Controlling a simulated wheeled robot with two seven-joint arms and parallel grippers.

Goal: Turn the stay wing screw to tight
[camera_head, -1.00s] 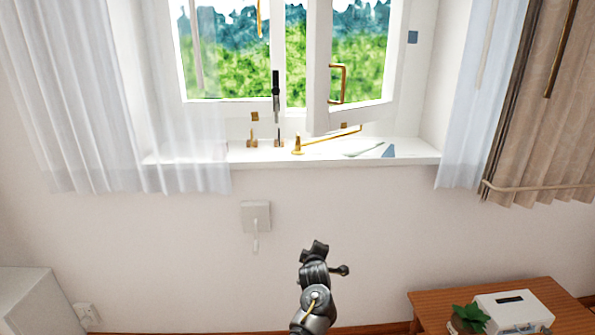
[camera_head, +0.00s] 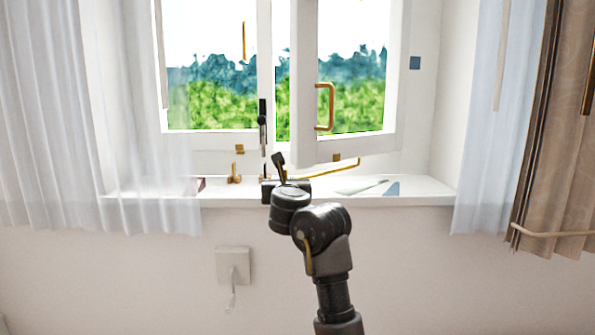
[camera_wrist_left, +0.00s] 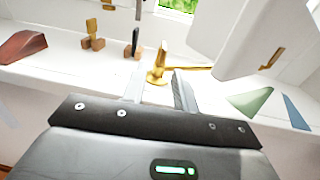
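The brass window stay lies along the white sill, its bar (camera_head: 335,168) running right from its pivot. In the left wrist view, an upright brass piece at the bar's left end, apparently the wing screw (camera_wrist_left: 159,62), stands on a round base. My left gripper (camera_wrist_left: 160,78) is open and empty, with the brass piece ahead in line with the gap between its fingers. I cannot tell whether they touch it. In the head view my left gripper (camera_head: 283,184) is at the sill's front and hides the pivot end. My right gripper is not in view.
The window's right sash has a brass handle (camera_head: 326,107). Curtains hang at both sides.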

